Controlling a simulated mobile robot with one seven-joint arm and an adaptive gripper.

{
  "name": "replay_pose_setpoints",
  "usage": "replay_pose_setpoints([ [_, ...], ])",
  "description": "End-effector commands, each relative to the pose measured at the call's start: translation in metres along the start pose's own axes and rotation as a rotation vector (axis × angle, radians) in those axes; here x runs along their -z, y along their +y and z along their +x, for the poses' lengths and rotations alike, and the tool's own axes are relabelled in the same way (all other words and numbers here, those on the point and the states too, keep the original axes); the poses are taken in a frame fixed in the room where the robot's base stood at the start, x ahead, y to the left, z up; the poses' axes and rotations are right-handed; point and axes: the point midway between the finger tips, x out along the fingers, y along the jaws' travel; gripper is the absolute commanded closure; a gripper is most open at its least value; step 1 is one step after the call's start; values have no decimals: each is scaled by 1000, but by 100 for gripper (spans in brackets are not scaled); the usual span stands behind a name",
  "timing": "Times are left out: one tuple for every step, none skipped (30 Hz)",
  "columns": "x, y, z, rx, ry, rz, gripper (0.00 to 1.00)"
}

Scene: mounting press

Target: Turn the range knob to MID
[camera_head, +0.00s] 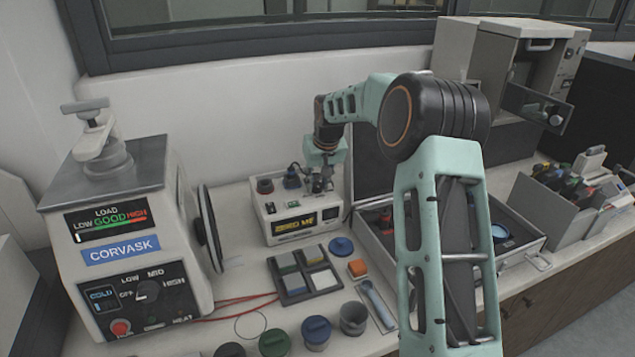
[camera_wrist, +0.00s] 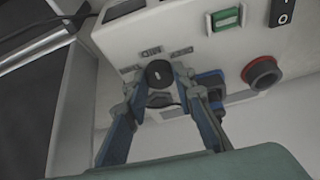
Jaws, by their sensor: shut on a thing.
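A white instrument box (camera_head: 277,211) with a yellow-lit display stands on the bench in the head view. My gripper (camera_head: 320,180) points down onto its top at the right side. In the wrist view the two blue-grey fingers of my gripper (camera_wrist: 160,76) are closed around a round black knob (camera_wrist: 158,71) on the box panel (camera_wrist: 112,45). A small light mark shows on the knob's face. Several small labels sit around it, too small to read, so its setting cannot be told. In the head view my gripper hides the knob.
An open case (camera_head: 515,240) is right. A sample tray (camera_head: 303,275) lies in front.

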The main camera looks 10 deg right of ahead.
Motion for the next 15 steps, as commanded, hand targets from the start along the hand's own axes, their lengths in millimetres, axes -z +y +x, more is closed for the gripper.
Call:
replay_pose_setpoints([
  [1,0,-1,-1,2,0,100],
  [1,0,-1,-1,2,0,100],
  [1,0,0,-1,2,0,100],
  [1,0,-1,-1,2,0,100],
  [1,0,-1,-1,2,0,73],
  [1,0,0,-1,2,1,68],
  [1,0,0,-1,2,1,65],
  [1,0,0,-1,2,1,62],
  [1,0,0,-1,2,1,58],
  [1,0,0,-1,1,1,58],
  [0,0,0,-1,1,1,58],
  [0,0,0,-1,1,1,58],
  [0,0,0,-1,1,1,58],
  [0,0,0,-1,1,1,58],
  [0,0,0,-1,1,1,58],
])
